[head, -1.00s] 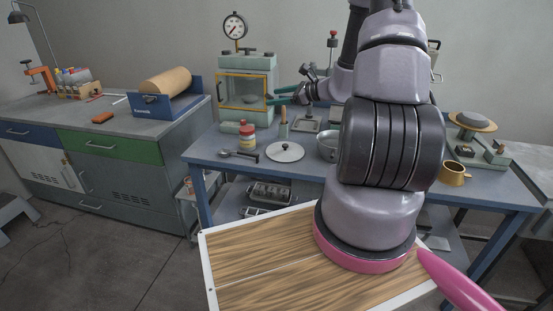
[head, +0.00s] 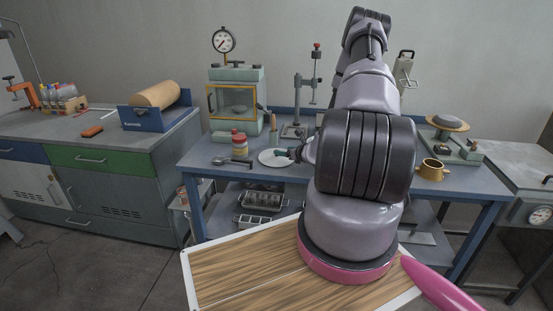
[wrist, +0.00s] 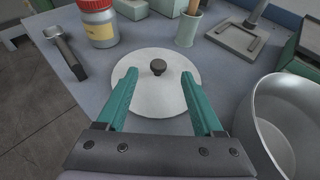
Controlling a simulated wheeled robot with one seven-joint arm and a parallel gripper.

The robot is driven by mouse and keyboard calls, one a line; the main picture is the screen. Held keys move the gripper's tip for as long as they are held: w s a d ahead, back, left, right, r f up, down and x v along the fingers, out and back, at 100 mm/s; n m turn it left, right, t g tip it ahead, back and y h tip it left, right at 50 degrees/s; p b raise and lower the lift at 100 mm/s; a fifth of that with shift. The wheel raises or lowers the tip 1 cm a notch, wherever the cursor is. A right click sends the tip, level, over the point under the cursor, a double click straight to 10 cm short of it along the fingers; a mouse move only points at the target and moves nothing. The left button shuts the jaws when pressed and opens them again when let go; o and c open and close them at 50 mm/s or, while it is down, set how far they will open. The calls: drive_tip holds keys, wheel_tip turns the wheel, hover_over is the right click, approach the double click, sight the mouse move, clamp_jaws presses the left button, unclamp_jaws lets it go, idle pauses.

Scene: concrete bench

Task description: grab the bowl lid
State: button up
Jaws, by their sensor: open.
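The bowl lid (wrist: 152,99) is a pale round disc with a dark knob (wrist: 158,67), lying flat on the blue bench. It also shows in the head view (head: 272,158), partly covered by my gripper. My gripper (wrist: 162,73) has teal fingers and is open and empty. In the wrist view its fingertips appear on either side of the knob, over the lid. I cannot tell how high above the lid they are. In the head view my gripper (head: 289,154) is at the lid's right side, largely hidden behind my arm.
A metal bowl (wrist: 283,125) stands close to the right of the lid. A red-capped jar (wrist: 98,22) and a dark-handled tool (wrist: 66,52) are to the left. A wooden-handled brush in a cup (wrist: 190,24) and a metal stand base (wrist: 237,38) lie behind.

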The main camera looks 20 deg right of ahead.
sight(279, 158)
drive_tip(key=x, duration=0.5)
drive_tip(key=shift+a+f, duration=0.15)
drive_tip(key=shift+f, duration=0.1)
drive_tip(key=shift+s, duration=0.1)
clamp_jaws()
drive_tip(key=shift+r, duration=0.15)
